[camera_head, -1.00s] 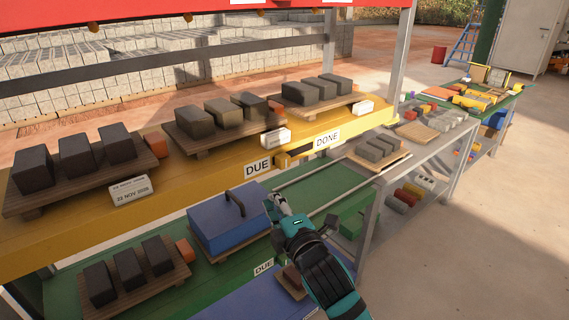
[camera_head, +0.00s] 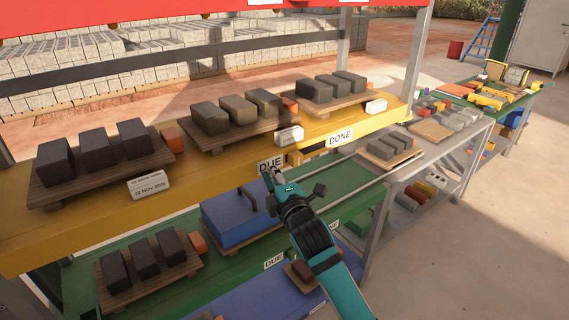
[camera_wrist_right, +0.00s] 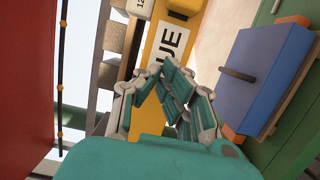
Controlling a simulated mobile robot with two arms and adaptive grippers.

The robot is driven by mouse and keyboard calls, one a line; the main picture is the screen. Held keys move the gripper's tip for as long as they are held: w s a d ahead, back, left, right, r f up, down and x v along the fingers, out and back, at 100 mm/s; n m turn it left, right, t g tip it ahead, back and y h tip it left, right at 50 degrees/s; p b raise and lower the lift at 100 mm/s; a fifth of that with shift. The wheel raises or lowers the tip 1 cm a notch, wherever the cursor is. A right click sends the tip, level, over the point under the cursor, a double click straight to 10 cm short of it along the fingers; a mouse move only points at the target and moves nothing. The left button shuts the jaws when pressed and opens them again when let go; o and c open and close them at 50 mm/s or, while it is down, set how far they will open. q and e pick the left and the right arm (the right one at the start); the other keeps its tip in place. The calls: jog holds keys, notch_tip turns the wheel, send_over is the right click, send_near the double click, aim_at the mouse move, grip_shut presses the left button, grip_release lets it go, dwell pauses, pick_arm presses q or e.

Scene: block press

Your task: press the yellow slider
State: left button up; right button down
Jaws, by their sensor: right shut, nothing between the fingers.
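The yellow slider (camera_head: 295,158) appears as a small yellow block at the front edge of the long yellow shelf (camera_head: 225,155), between the DUE label (camera_head: 270,164) and the DONE label (camera_head: 340,138). My right gripper (camera_head: 270,173) is shut and empty. Its tips overlap the lower part of the DUE label in the head view, left of the slider; I cannot tell if they touch anything. In the right wrist view the shut fingers (camera_wrist_right: 160,78) point at the yellow edge just below the DUE label (camera_wrist_right: 172,42). My left gripper is not in view.
Wooden pallets with dark blocks stand on the yellow shelf, with a white date card (camera_head: 149,187) at its front. Below are a blue lidded box (camera_head: 232,222) and another pallet of blocks (camera_head: 145,262) on the green shelf. A grey table (camera_head: 435,150) stands to the right.

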aim_at(311, 148)
jog(key=w+d, duration=0.1)
jog(key=w+d+p, duration=0.1)
jog(key=shift+w+r+p, duration=0.1)
jog(key=shift+w+p, duration=0.2)
jog(key=shift+w, duration=0.1)
jog(key=shift+w+d, duration=0.25)
jog(key=shift+d, duration=0.25)
jog(key=shift+a, duration=0.1)
jog(key=w+d, duration=0.2)
jog(key=d, duration=0.1)
jog(key=w+d, duration=0.2)
jog(key=d, duration=0.1)
jog(key=w+d, duration=0.2)
jog(key=shift+w+d+b, duration=0.2)
jog(key=shift+d+b, duration=0.15)
jog(key=shift+d, duration=0.05)
jog(key=shift+a, duration=0.1)
